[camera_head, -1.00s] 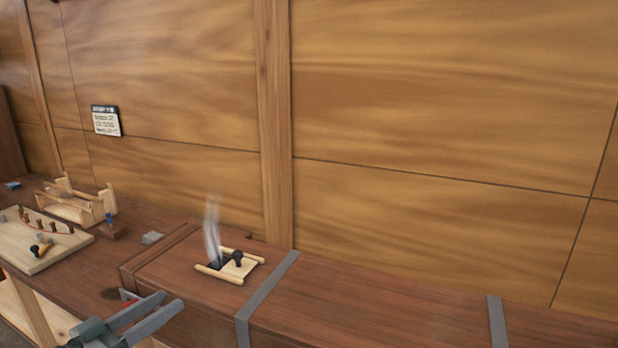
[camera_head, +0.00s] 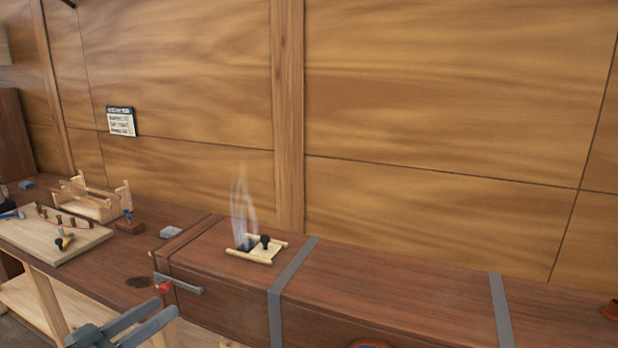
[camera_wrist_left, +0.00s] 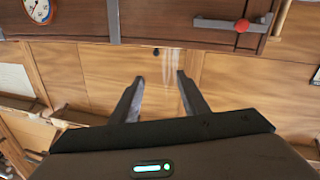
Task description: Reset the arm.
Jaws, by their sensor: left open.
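My left gripper (camera_head: 165,308) is at the lower left of the head view, in front of the wooden box and below its end lever. Its two grey fingers are apart with nothing between them. In the left wrist view the same open fingers (camera_wrist_left: 160,77) point toward the wall panels. The grey lever (camera_head: 185,286) with a red knob (camera_head: 164,287) is on the near side of the box end. It also shows in the left wrist view (camera_wrist_left: 222,25), apart from the fingers. My right gripper is not in view.
The long brown box (camera_head: 400,285) has grey bands and a small hatch (camera_head: 256,250) with a black knob, where steam rises. A pegged board (camera_head: 50,235) and a wooden rack (camera_head: 95,203) stand on the left bench. A round gauge (camera_wrist_left: 38,9) shows in the left wrist view.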

